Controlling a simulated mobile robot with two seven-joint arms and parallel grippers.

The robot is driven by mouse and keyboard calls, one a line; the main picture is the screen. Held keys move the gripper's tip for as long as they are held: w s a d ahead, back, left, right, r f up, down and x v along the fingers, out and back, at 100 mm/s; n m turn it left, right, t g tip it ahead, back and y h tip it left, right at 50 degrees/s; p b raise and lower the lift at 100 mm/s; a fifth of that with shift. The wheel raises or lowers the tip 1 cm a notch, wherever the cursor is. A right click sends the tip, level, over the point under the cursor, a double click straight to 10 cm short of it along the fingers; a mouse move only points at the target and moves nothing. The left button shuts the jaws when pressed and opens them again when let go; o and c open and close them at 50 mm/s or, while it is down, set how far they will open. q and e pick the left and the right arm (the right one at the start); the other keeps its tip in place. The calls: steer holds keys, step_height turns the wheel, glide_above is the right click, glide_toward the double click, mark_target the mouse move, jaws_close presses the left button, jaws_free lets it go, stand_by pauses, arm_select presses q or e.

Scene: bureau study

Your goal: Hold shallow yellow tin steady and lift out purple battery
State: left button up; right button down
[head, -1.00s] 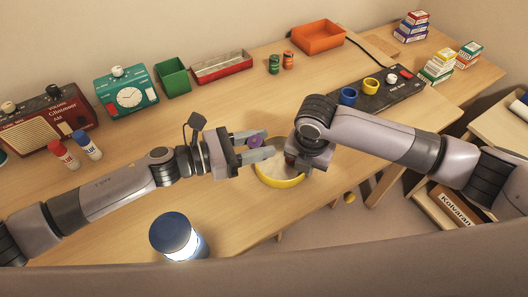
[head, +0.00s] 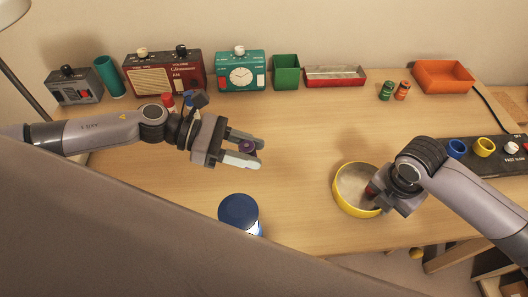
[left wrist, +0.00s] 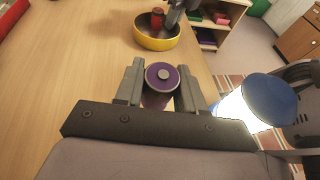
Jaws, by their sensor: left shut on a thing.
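The purple battery (head: 247,146) is between the fingers of my left gripper (head: 250,153), which is shut on it above the desk, left of the tin and apart from it. In the left wrist view the battery (left wrist: 160,80) shows its round end between the two fingers. The shallow yellow tin (head: 352,206) stands on the desk near its front edge. My right gripper (head: 377,196) is at the tin's right side; its fingertips are mostly hidden, so its grip cannot be told. A red cylinder (left wrist: 157,17) shows at the tin in the left wrist view.
A blue-capped lamp or jar (head: 239,212) stands below my left gripper. The middle of the desk is clear.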

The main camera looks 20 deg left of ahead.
arm_select(q)
steer(key=shift+s+a+r+y, duration=0.15)
steer(key=shift+a+r+y, duration=0.15)
steer(key=shift+a, duration=0.25)
arm_select(e)
steer(key=c, duration=1.2)
jaws_free()
steer(key=r, duration=0.8)
steer(key=s+r, duration=0.1)
steer(key=r, duration=0.3)
steer(key=shift+s+a, duration=0.1)
steer(key=shift+a, duration=0.3)
